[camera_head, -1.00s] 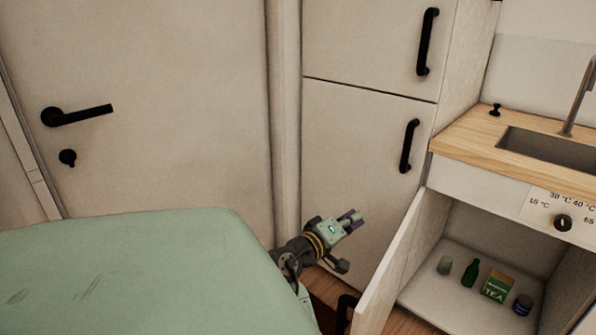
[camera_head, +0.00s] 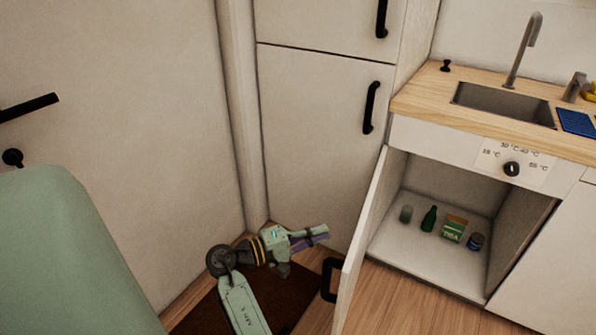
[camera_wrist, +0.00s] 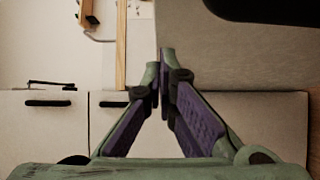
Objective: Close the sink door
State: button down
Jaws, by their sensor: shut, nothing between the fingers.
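The sink door (camera_head: 362,240) is a pale panel with a black handle (camera_head: 329,280), swung wide open from the left side of the cabinet under the sink (camera_head: 500,100). My gripper (camera_head: 325,232) is shut and empty. In the head view it is left of the door, pointing right, near the door's outer face; I cannot tell if it touches. In the wrist view my gripper's fingertips (camera_wrist: 164,60) meet in front of a large pale panel (camera_wrist: 225,60), with a dark shape in the top right corner.
Inside the open cabinet are a cup (camera_head: 405,214), a green bottle (camera_head: 429,219), a tea box (camera_head: 453,229) and a dark can (camera_head: 476,241). A tall cupboard (camera_head: 310,130) stands behind my gripper. A dark mat (camera_head: 210,310) lies on the wooden floor. Floor before the cabinet is clear.

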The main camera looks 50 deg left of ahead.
aim_at(350, 257)
jog(key=w+d, duration=0.1)
jog(key=d, duration=0.1)
jog(key=w+d+p, duration=0.1)
jog(key=d, duration=0.1)
jog(key=shift+w, duration=0.4)
jog(key=shift+d, duration=0.15)
